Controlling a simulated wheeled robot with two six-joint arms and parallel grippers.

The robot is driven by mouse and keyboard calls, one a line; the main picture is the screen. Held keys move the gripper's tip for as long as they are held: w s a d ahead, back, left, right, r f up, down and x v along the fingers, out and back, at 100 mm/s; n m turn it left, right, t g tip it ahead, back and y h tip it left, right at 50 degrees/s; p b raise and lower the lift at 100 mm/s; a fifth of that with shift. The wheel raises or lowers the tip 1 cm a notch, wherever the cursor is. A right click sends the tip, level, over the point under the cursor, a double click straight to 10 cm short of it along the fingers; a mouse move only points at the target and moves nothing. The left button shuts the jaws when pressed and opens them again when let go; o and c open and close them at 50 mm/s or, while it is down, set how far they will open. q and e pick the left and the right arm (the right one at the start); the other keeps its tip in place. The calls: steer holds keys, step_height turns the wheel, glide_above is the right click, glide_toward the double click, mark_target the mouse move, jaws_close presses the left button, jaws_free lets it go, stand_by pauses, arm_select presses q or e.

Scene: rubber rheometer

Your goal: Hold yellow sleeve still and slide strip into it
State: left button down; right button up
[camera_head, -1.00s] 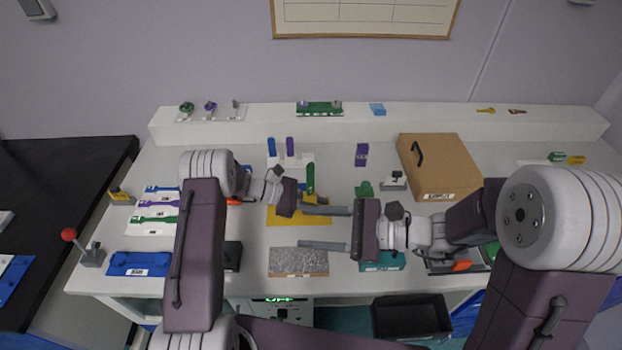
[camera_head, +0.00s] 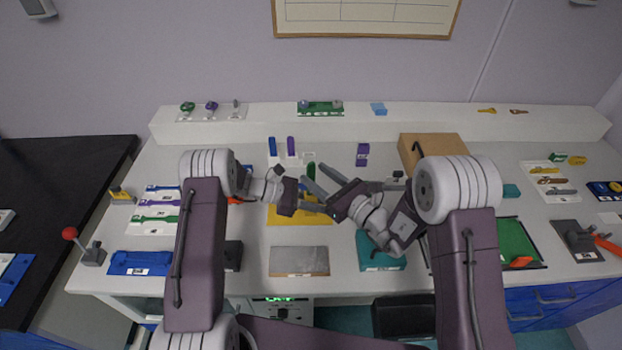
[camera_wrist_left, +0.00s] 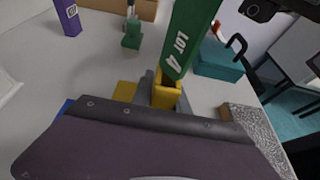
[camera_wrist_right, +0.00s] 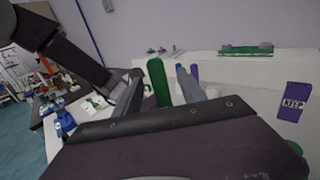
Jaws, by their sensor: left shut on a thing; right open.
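The green strip (camera_wrist_left: 185,35), marked LOT 4, stands up from the yellow sleeve (camera_wrist_left: 167,95) in the left wrist view. Its lower end meets the sleeve's mouth; how deep it sits is unclear. My left gripper (camera_head: 322,204) is shut on the sleeve, above the yellow mat (camera_head: 300,218). My right gripper (camera_head: 308,178) is open near the strip (camera_head: 311,170). In the right wrist view the strip (camera_wrist_right: 158,82) shows between the parted fingers of my right gripper (camera_wrist_right: 157,76), with no clear grip on it. The sleeve is largely hidden in the head view.
A grey plate (camera_head: 299,262) and a teal block (camera_head: 380,252) lie in front. A purple block (camera_head: 362,154) and a brown box (camera_head: 432,150) stand behind. Blue and purple upright pieces (camera_head: 272,147) stand close behind the strip. A green tray (camera_head: 517,243) is right.

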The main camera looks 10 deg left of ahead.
steer(key=x, duration=0.3)
steer(key=r+x, duration=0.1)
steer(key=x, duration=0.1)
steer(key=shift+w+a, duration=0.1)
steer(key=shift+a, duration=0.25)
steer(key=shift+d, duration=0.1)
jaws_close()
